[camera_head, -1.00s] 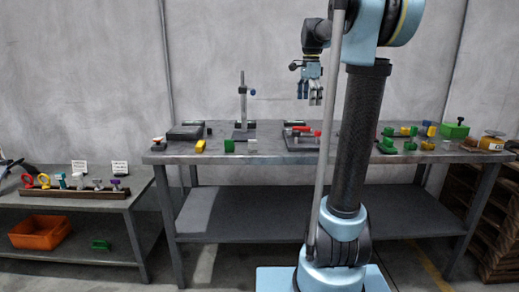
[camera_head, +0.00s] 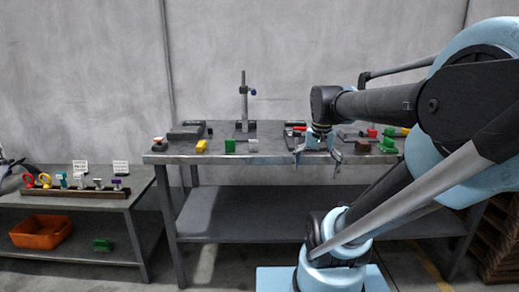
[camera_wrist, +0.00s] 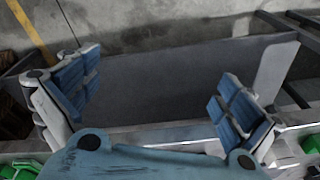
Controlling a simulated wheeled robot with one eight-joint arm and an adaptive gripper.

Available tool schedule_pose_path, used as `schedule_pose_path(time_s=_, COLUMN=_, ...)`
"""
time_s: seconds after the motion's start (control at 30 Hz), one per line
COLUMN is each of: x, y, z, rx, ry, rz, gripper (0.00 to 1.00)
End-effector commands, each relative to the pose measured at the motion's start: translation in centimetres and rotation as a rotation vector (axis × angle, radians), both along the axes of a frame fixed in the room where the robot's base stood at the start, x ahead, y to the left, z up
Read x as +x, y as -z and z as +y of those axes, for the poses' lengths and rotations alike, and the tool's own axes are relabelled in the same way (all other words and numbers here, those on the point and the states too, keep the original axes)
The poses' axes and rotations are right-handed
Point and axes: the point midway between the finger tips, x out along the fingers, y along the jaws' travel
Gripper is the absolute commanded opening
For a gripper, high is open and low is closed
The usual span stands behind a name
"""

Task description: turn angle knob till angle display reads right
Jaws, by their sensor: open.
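My gripper (camera_head: 316,160) is open and empty at the front edge of the workbench (camera_head: 225,158), in the middle right of the head view. Its two blue-padded fingers are spread wide in the wrist view (camera_wrist: 157,95), with only the lower shelf and floor between them. I cannot make out an angle knob or an angle display for sure in either view. A post stand (camera_head: 243,100) with a small blue knob on its side stands upright on the bench, left of my gripper and apart from it. My gripper and arm hide part of the bench's right side.
More green parts (camera_head: 388,145) are on the right. A lower table with an orange bin (camera_head: 41,232) stands at far left.

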Motion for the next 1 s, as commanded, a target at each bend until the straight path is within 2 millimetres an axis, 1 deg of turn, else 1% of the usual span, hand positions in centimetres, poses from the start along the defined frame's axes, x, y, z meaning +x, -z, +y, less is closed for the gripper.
schedule_pose_path(time_s=0.03, x=-1.3, y=1.6, z=0.0, rx=-0.007, ry=-0.047, rz=-0.006, gripper=1.0)
schedule_pose_path(time_s=0.2, x=-5.0, y=6.4, z=0.1, rx=-0.035, ry=-0.22, rz=-0.026, gripper=1.0)
schedule_pose_path(time_s=0.3, x=-6.6, y=8.8, z=0.2, rx=-0.049, ry=-0.304, rz=-0.037, gripper=1.0)
schedule_pose_path(time_s=0.4, x=-7.6, y=10.5, z=0.2, rx=-0.061, ry=-0.363, rz=-0.044, gripper=1.0)
schedule_pose_path(time_s=0.47, x=-8.0, y=11.2, z=0.0, rx=-0.065, ry=-0.386, rz=-0.046, gripper=1.0)
schedule_pose_path(time_s=0.5, x=-8.2, y=11.4, z=0.0, rx=-0.067, ry=-0.397, rz=-0.047, gripper=0.91)
schedule_pose_path(time_s=0.53, x=-8.3, y=11.5, z=0.0, rx=-0.068, ry=-0.403, rz=-0.048, gripper=0.84)
schedule_pose_path(time_s=0.57, x=-8.2, y=11.5, z=0.0, rx=-0.069, ry=-0.409, rz=-0.048, gripper=0.77)
schedule_pose_path(time_s=0.6, x=-8.1, y=11.2, z=0.0, rx=-0.071, ry=-0.417, rz=-0.047, gripper=0.68)
schedule_pose_path(time_s=0.67, x=-7.6, y=10.3, z=0.0, rx=-0.072, ry=-0.432, rz=-0.044, gripper=0.55)
schedule_pose_path(time_s=0.77, x=-6.0, y=7.7, z=0.2, rx=-0.076, ry=-0.47, rz=-0.036, gripper=0.55)
schedule_pose_path(time_s=1.0, x=-0.5, y=0.2, z=0.5, rx=-0.086, ry=-0.601, rz=-0.003, gripper=0.55)
